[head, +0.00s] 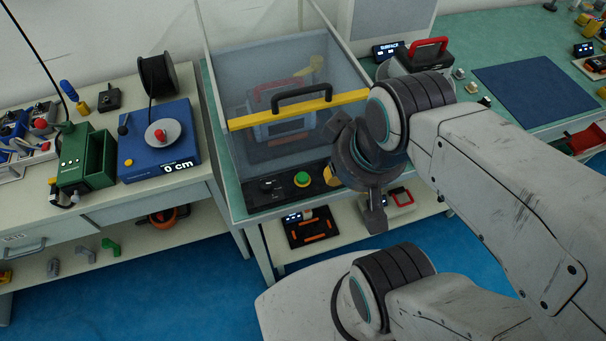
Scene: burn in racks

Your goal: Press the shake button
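The enclosure has a yellow front bar (299,107) with a black handle (301,95), and a grey device inside. A blue box with a red knob (160,136) and a green device stand on the left bench. A blue mat (535,92) lies on the right bench.

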